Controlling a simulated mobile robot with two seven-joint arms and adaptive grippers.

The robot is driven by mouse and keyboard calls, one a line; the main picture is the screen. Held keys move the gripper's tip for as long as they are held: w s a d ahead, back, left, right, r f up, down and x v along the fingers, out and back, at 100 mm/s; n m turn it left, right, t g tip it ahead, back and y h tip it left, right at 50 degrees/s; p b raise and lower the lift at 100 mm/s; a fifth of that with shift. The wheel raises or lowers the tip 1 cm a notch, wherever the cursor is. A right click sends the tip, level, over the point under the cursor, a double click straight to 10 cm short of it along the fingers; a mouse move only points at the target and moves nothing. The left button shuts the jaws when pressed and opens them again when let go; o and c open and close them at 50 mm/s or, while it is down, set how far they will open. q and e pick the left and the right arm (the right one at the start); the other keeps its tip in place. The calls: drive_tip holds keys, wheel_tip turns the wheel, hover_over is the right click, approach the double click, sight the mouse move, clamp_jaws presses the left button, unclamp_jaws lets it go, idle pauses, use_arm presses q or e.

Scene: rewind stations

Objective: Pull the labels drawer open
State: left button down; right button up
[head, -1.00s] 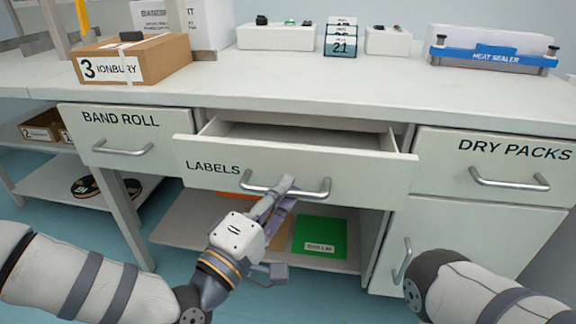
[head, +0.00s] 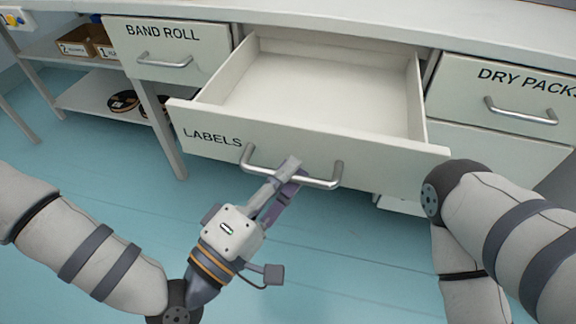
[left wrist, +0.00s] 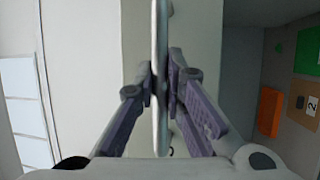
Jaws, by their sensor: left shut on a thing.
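The labels drawer (head: 210,138) stands pulled well out of the bench in the head view, and the part of its inside that shows is bare. Its silver bar handle (head: 322,183) runs across the front. My left gripper (head: 288,170) is shut on this handle near its middle. In the left wrist view the two fingers (left wrist: 160,85) press on the bar (left wrist: 161,120) from both sides. My right arm shows at the right of the head view, but its gripper is out of sight.
The band roll drawer (head: 195,67) at the left and the dry packs drawer (head: 535,92) at the right are closed. The blue floor in front is clear.

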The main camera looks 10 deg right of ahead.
use_arm(q)
drive_tip(key=c, duration=1.7)
unclamp_jaws()
drive_tip(key=shift+o, duration=0.2)
drive_tip(key=v, duration=1.2)
drive_tip(key=shift+f, duration=0.1)
